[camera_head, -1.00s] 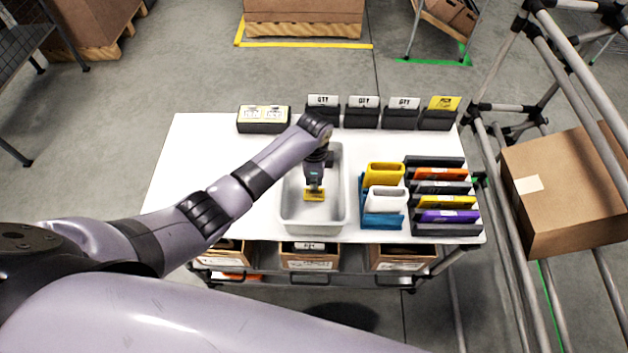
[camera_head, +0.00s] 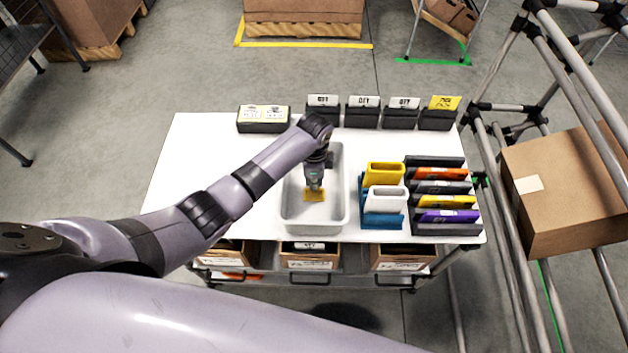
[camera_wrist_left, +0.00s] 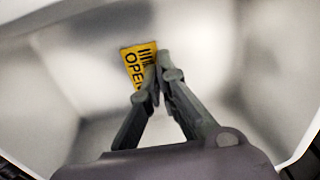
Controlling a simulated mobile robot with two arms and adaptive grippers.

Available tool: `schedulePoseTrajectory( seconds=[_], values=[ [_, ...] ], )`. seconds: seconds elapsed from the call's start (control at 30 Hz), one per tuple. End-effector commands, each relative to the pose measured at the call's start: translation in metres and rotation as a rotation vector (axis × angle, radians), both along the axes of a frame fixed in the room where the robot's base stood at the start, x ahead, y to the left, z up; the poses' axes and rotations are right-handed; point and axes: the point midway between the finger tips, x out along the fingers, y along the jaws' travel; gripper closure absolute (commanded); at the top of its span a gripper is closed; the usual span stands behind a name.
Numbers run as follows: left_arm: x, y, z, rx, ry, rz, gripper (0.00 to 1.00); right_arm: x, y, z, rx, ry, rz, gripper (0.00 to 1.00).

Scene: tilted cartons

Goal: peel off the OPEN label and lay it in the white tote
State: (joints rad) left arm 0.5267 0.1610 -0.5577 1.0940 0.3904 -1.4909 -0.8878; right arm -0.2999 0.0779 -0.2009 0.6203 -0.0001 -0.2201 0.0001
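The yellow OPEN label (camera_head: 314,195) is inside the white tote (camera_head: 285,213), near its middle. In the left wrist view, the label (camera_wrist_left: 131,66) shows black lettering and bars, with the tote's pale walls (camera_wrist_left: 60,110) around it. My left gripper (camera_head: 314,186) points down into the tote. In the left wrist view, its fingertips (camera_wrist_left: 160,62) are together at the label's right edge, which they pinch and partly hide. I cannot tell whether the label touches the tote floor. My right gripper is not in view.
Right of the tote stand yellow, white and blue bins (camera_head: 384,196) and a rack of coloured slats (camera_head: 440,202). A dark box (camera_head: 263,119) and several card holders (camera_head: 362,113) line the table's back edge. The table (camera_head: 190,175) is bare left of the tote.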

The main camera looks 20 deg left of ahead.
Motion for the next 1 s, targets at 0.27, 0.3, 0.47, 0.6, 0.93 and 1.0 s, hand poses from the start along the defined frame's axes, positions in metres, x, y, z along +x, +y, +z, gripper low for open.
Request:
schedulePoseTrajectory(
  seconds=[0.27, 0.3, 0.47, 0.6, 0.93, 1.0],
  values=[
    [-0.0001, -0.0001, -0.0013, 0.000, 0.000, 0.000, 1.00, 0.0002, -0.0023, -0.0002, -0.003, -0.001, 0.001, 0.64],
    [-0.0001, -0.0001, -0.0013, 0.000, 0.000, 0.000, 1.00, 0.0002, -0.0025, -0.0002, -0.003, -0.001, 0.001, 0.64],
    [-0.0001, -0.0001, -0.0013, 0.000, 0.000, 0.000, 0.98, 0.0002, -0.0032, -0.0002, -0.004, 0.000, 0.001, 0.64],
    [-0.0001, 0.0000, -0.0013, 0.000, 0.000, 0.000, 0.88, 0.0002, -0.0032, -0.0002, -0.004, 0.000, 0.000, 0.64],
    [-0.0001, 0.0000, -0.0013, 0.000, 0.000, 0.000, 0.72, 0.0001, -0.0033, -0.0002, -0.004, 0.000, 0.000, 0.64],
    [-0.0001, 0.0001, -0.0014, 0.000, 0.000, 0.000, 0.72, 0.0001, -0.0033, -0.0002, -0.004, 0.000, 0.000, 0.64]
  ],
)
